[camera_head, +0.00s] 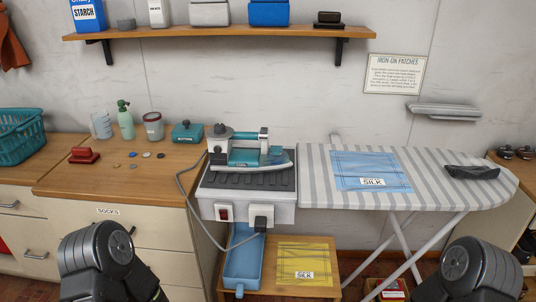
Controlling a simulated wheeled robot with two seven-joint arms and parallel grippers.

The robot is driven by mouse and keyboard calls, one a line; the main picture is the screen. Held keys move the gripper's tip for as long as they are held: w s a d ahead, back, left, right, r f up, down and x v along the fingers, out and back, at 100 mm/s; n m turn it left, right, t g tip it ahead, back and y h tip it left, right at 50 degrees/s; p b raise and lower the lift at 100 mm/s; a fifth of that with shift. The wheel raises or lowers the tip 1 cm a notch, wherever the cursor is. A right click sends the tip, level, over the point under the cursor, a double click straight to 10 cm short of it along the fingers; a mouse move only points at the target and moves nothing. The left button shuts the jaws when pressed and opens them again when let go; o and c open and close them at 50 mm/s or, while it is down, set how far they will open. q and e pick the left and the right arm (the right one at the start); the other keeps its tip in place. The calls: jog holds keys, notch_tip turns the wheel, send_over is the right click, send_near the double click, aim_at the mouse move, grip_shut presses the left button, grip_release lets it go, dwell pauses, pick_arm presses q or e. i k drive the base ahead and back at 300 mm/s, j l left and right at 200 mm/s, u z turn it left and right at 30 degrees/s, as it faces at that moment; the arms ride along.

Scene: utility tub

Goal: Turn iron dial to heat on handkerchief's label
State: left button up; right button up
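The teal and grey iron (245,157) rests on a dark ribbed pad on a white stand (250,205). A dark grey round knob (221,131), which looks like the dial, sits at the iron's upper left; its setting is too small to read. A blue handkerchief (365,165) lies flat on the striped ironing board (320,185), with a label (371,182) reading SILK. A yellow handkerchief (304,258) on a low wooden surface also has a SILK label (304,276). My two dark arms show at the bottom corners; neither gripper's fingers are in view.
The stand's front has a red switch (224,212) and a plugged-in cord (262,216). A blue tray (243,262) is below. Bottles and buttons stand on the left counter (130,185). A shelf (220,33) hangs above.

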aim_at(219, 128)
jog(key=j+z, duration=0.25)
jog(key=z, duration=0.25)
jog(key=i+j+z, duration=0.1)
jog(key=j+z, duration=0.15)
jog(key=z, duration=0.25)
jog(key=j+z, duration=0.25)
jog(key=z, duration=0.2)
jog(key=k+j+z, duration=0.1)
jog(key=j, duration=0.35)
jog(key=k+j+z, duration=0.1)
jog(key=j, duration=0.3)
jog(key=k+j+z, duration=0.1)
jog(key=j, duration=0.3)
jog(key=k+j+z, duration=0.1)
jog(key=k+j, duration=0.15)
jog(key=j, duration=0.15)
